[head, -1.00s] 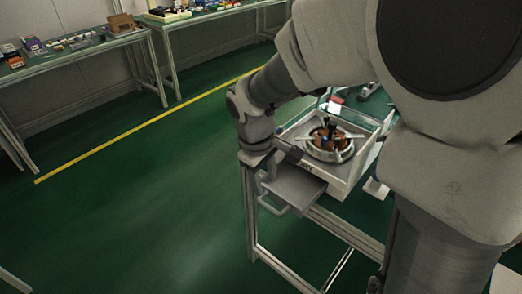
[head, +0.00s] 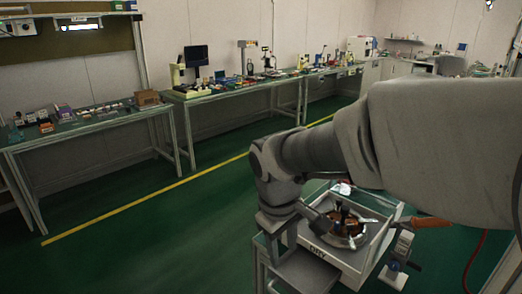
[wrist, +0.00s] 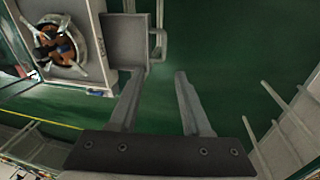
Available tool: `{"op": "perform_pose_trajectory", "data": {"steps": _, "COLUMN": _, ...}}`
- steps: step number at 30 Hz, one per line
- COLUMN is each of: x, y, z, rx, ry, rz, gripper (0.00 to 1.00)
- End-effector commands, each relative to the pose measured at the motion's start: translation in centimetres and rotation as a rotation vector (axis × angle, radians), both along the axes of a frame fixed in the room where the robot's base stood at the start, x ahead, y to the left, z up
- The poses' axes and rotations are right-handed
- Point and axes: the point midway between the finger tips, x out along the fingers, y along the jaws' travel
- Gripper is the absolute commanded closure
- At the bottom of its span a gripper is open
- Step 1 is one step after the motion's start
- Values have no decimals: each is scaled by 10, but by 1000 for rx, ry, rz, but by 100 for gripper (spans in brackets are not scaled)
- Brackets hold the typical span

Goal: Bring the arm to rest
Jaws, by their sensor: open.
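My gripper (wrist: 159,73) is open in the wrist view, with two grey fingers apart and nothing between them. Green floor shows between and beyond the fingers. The left fingertip lies in the picture close to a grey flat tray with a handle (wrist: 128,42); I cannot tell whether they touch. In the head view my arm reaches from the right edge to the middle, bent downward at the wrist, beside a white lapping machine (head: 340,262). The fingers are not clear there.
The machine holds a metal ring with brown discs (wrist: 62,46). An orange-handled tool (head: 432,222) lies at its right. A bench with small boxes (head: 95,130) stands at the left, and a longer bench (head: 240,92) runs behind. Green floor is clear at the left.

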Motion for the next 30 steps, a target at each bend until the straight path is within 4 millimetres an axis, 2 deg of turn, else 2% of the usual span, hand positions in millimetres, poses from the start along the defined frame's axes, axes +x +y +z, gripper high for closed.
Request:
{"op": "perform_pose_trajectory", "data": {"steps": 1, "x": -8, "y": -10, "z": 23, "rx": 21, "ry": -28, "rz": -46, "gripper": 52}}
{"op": "perform_pose_trajectory", "data": {"steps": 6, "x": -38, "y": -39, "z": 72, "rx": 94, "ry": -113, "rz": -213, "gripper": 52}}
{"op": "perform_pose_trajectory", "data": {"steps": 15, "x": -95, "y": -77, "z": 132, "rx": 234, "ry": -262, "rz": -495, "gripper": 52}}
{"op": "perform_pose_trajectory", "data": {"steps": 21, "x": -121, "y": -87, "z": 149, "rx": 301, "ry": -331, "rz": -618, "gripper": 52}}
{"op": "perform_pose_trajectory", "data": {"steps": 30, "x": -129, "y": -90, "z": 151, "rx": 325, "ry": -351, "rz": -659, "gripper": 52}}
